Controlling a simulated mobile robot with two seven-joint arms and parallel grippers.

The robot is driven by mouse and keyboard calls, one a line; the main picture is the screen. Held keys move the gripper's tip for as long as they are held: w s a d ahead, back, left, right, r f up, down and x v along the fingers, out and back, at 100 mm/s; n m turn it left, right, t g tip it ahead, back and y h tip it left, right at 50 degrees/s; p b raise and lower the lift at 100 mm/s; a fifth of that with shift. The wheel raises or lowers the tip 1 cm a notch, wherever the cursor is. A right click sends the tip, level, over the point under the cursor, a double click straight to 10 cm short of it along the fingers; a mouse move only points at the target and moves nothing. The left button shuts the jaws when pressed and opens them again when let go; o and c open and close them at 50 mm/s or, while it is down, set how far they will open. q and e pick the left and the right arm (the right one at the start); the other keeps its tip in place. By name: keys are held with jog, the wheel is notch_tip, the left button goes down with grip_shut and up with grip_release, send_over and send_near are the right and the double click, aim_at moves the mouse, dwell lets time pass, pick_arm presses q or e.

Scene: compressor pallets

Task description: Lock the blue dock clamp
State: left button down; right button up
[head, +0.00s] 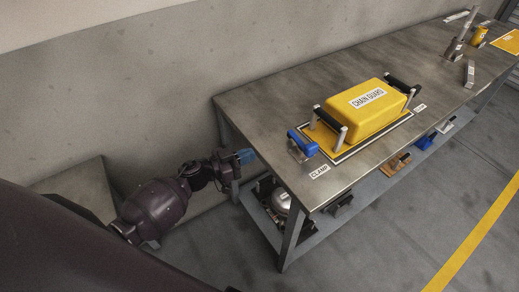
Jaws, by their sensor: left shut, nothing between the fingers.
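The blue dock clamp (302,143) is on the workbench at the near left corner of the yellow dock plate, beside a "CLAMP" label (319,172). Its blue handle lies on top of a grey metal body; I cannot tell from here whether it is locked. The yellow chain guard (365,108) sits on the plate, with a black handle at each end. My left gripper (246,156) has blue fingertips, is shut and empty, and is at the bench's left edge, left of the clamp and apart from it. My right gripper is not in view.
The workbench (262,103) has bare top behind and left of the guard. A yellow cylinder (479,34) and metal parts (469,73) are at its far end. The lower shelf (375,189) holds several items. A wall stands behind; a yellow line (477,236) crosses the floor.

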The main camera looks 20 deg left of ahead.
pick_arm(q)
jog(key=shift+s+a, duration=0.25)
jog(key=shift+s, duration=0.1)
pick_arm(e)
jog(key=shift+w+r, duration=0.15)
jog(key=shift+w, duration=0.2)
